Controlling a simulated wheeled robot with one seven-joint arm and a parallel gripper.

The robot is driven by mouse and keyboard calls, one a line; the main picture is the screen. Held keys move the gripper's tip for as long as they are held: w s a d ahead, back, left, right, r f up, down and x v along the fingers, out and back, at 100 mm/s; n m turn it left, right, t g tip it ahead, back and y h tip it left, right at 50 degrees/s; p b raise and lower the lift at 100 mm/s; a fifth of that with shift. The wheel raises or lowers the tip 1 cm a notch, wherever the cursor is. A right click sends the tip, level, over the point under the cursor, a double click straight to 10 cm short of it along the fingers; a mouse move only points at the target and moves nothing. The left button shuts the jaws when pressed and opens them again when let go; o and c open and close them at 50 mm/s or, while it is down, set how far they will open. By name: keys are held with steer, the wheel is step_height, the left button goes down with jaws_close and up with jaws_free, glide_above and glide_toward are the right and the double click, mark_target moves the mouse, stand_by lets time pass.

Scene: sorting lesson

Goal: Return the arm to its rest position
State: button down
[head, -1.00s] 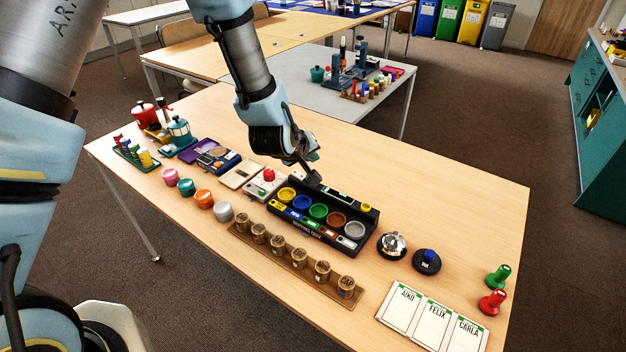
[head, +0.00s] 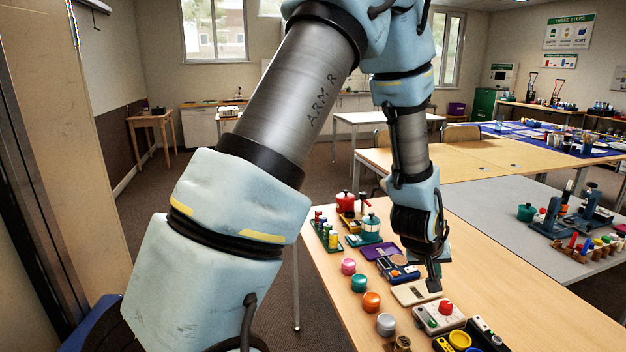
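My arm reaches across the head view from the lower left up and over to the table. My gripper (head: 434,284) points down over the wooden table, near the beige flat box and the white box with a red knob. Its fingers are small and dark here, and I cannot tell whether they are open or shut. I see nothing clearly held in it.
A grey table (head: 500,208) stands behind. Carpet is open at left.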

steer(key=w+a+r+n+y, duration=0.1)
steer(key=w+a+r+y, duration=0.15)
steer(key=a, duration=0.75)
steer(key=w+a+r+y, duration=0.1)
steer(key=a+r, duration=0.2)
steer(key=a, duration=0.6)
steer(key=s+a+r+g+y, duration=0.1)
steer(key=s+a, duration=0.3)
steer(key=a, duration=0.4)
steer(key=s+a+r+n+g+y, duration=0.1)
steer(key=s+a+r+g, duration=0.1)
steer(key=a, duration=0.6)
steer(key=shift+s+a, duration=0.2)
steer(key=shift+s, duration=0.7)
